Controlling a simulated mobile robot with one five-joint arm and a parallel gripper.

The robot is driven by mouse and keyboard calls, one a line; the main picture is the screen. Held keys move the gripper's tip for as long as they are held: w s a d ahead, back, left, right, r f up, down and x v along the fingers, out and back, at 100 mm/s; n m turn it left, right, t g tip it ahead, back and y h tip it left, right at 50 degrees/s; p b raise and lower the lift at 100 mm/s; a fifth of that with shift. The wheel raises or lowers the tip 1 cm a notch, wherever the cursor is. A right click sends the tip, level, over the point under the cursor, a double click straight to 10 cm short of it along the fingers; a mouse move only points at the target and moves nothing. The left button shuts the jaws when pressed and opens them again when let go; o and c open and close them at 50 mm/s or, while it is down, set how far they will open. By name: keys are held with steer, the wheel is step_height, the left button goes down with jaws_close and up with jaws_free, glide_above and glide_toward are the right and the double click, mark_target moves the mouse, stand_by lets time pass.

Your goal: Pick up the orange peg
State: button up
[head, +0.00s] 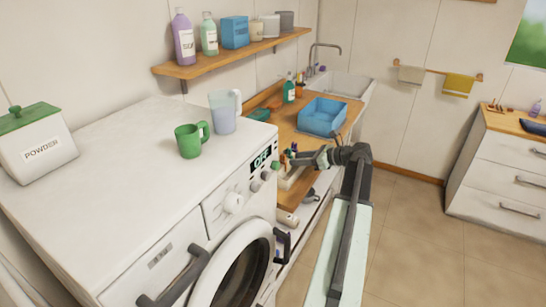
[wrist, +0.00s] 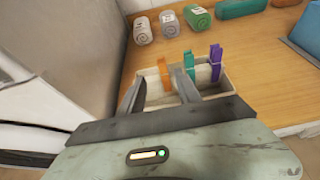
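The orange peg (wrist: 164,73) stands upright at the rim of a small cream box (wrist: 208,85) in the wrist view. A teal peg (wrist: 189,64) and a purple peg (wrist: 215,62) stand to its right along the same box. My gripper (wrist: 158,91) is open, with one finger left of the orange peg's line and the other to its right. The fingers appear short of the peg, and nothing shows between them. In the head view my gripper (head: 298,160) is over the box beside the washing machine; the pegs there are too small to tell apart well.
Rolled towels (wrist: 168,24) lie on the wooden counter (wrist: 260,70) beyond the box. A blue bin (head: 322,116) stands farther back on the counter. The washing machine (head: 110,150) is close on the left, with a green mug (head: 188,141) and a jug (head: 223,113) on top.

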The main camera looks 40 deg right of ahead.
mark_target(283, 161)
steer(key=shift+b+x, duration=0.55)
steer(key=shift+x, duration=1)
steer(key=x, duration=0.1)
steer(key=b+x, duration=0.1)
steer(key=x, duration=0.1)
steer(key=b+x, duration=0.1)
steer(key=shift+w+d+f, duration=0.2)
steer(key=shift+d, duration=0.05)
steer(key=shift+w+a, duration=0.1)
steer(key=shift+w, duration=0.2)
jaws_close()
